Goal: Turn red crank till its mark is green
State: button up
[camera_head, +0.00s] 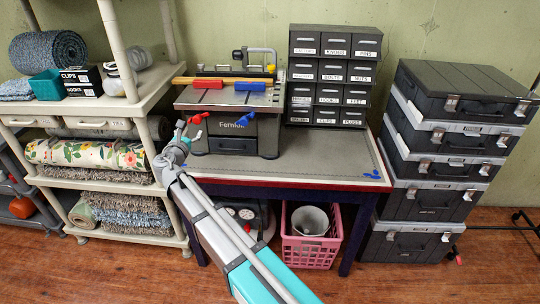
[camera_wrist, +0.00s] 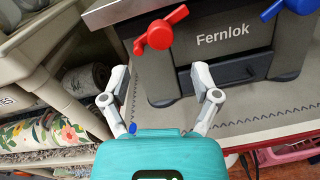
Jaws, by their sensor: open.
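The red crank (camera_head: 198,118) is on the front left of the grey Fernlok machine (camera_head: 230,146), which stands on the workbench. In the wrist view the red crank (camera_wrist: 160,30) lies just beyond my fingertips, its handle tilted up to the right. I cannot make out a coloured mark by it. A blue crank (camera_head: 246,118) is on the front right of the machine; it also shows at the top right of the wrist view (camera_wrist: 290,7). My gripper (camera_wrist: 161,72) is open and empty, its two fingers spread below the red crank and apart from it.
A beige shelf (camera_head: 146,92) with rolled rugs stands close on the left of my arm. Small labelled drawers (camera_head: 326,92) stand behind right on the bench, and stacked dark cases (camera_head: 432,170) stand farther right. The bench top (camera_head: 325,160) right of the machine is mostly clear.

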jog(key=s, duration=0.6)
jog(key=d+f+m+g+h+p, duration=0.2)
jog(key=d+m, duration=0.5)
jog(key=d, duration=0.6)
jog(key=d+f+m+g+h+p, duration=0.2)
jog(key=d+m+g+p, duration=0.2)
jog(key=d, duration=1)
jog(key=shift+s+f+m+g, duration=0.15)
jog(key=shift+s+m+g, duration=0.3)
jog(key=shift+m+g, duration=1.35)
jog(key=shift+m+t, duration=0.4)
jog(key=a+r+n+t+y+b, duration=0.1)
jog(key=a+r+n+t+b, duration=0.1)
jog(key=a, duration=1.2)
jog(key=a+r+n+t+y+b, duration=0.2)
jog(key=a+n+t+b, duration=0.2)
jog(key=a, duration=1)
jog(key=w+n+t, duration=0.1)
jog(key=n+t, duration=0.1)
jog(key=n, duration=0.1)
jog(key=shift+r+t+y, duration=0.2)
jog(key=shift+t+y, duration=0.1)
jog(key=shift+t, duration=0.1)
